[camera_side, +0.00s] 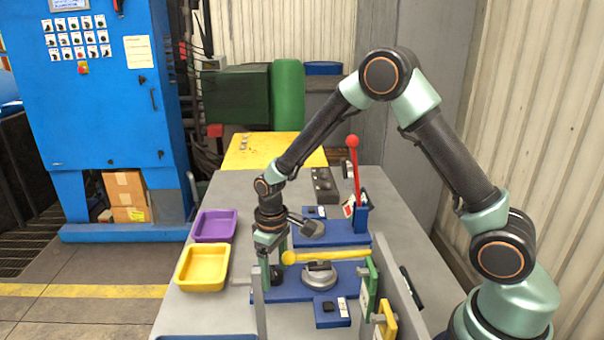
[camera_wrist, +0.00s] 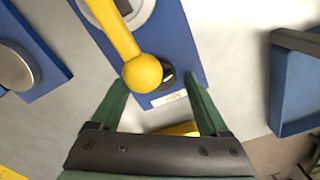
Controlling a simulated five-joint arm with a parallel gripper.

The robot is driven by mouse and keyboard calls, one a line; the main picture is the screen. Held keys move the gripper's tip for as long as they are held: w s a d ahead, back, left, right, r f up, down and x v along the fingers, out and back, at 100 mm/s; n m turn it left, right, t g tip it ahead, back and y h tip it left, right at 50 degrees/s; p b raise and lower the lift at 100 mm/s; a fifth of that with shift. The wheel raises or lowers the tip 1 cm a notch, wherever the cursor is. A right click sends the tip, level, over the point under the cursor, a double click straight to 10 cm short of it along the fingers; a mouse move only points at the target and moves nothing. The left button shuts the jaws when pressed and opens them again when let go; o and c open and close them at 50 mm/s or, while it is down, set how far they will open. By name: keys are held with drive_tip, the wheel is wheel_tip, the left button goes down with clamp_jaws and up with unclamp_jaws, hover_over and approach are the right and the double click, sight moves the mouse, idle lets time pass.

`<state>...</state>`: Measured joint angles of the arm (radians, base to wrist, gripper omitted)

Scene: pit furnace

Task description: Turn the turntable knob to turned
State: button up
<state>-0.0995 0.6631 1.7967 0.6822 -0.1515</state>
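A round grey turntable (camera_side: 319,281) with a dark raised piece on top sits on a blue base plate. I cannot tell for sure which part is the turntable knob. A yellow bar with a ball end (camera_side: 290,257) lies across beside it; the ball also shows in the wrist view (camera_wrist: 142,74). A small black round knob (camera_wrist: 168,78) shows partly behind the ball, on the blue plate. My gripper (camera_side: 273,268) points down at the ball end. In the wrist view its green fingers (camera_wrist: 158,82) are spread, with the ball between them in the picture; no contact is visible.
A second grey disc (camera_side: 312,229) and a red-balled lever (camera_side: 352,143) stand behind. Purple (camera_side: 215,212) and yellow (camera_side: 188,284) trays are at the left. Upright grey panels and a green plate (camera_side: 369,290) stand at the right front. Bare table lies between trays and fixtures.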

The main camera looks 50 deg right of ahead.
sight(275, 270)
wheel_tip(275, 270, up, 12)
idle(0.7)
wheel_tip(275, 270, down, 12)
drive_tip(key=n, duration=0.6)
idle(0.6)
clamp_jaws()
